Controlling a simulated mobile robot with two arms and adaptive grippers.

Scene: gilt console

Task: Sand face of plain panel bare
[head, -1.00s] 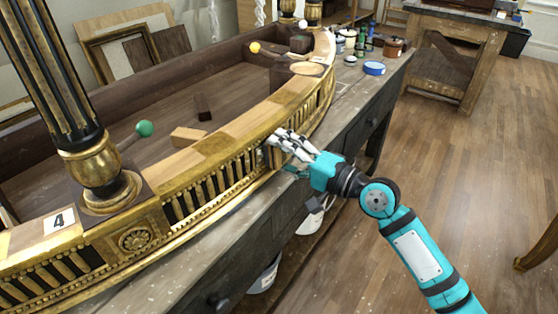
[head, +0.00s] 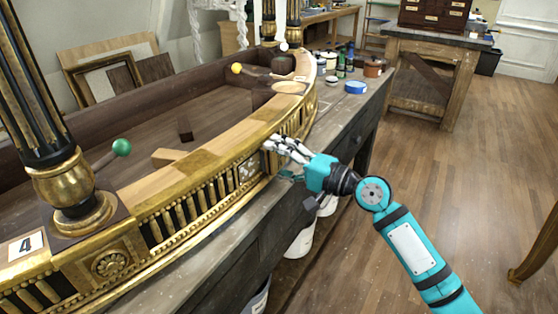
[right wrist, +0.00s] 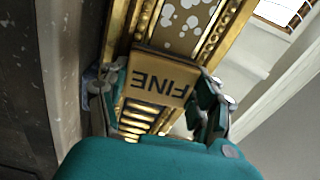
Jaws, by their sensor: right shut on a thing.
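The plain panel (head: 249,170) is a small flat face among the gilt balusters on the curved console front, mottled with pale patches. It also shows in the right wrist view (right wrist: 190,22), with white patches on brown between gilt beaded borders. My right gripper (head: 276,150) is at the console front, just right of the panel in the head view. It is shut on a tan sanding block (right wrist: 160,76) marked FINE, which lies between its fingers in the right wrist view. Whether the block touches the panel I cannot tell. My left gripper is out of view.
The console stands on a grey bench (head: 228,232). A gilt-based black column (head: 76,200) and a "4" tag (head: 25,245) are at left. A blue-rimmed tin (head: 355,87) and several bottles stand at the back right. White buckets (head: 300,242) are below.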

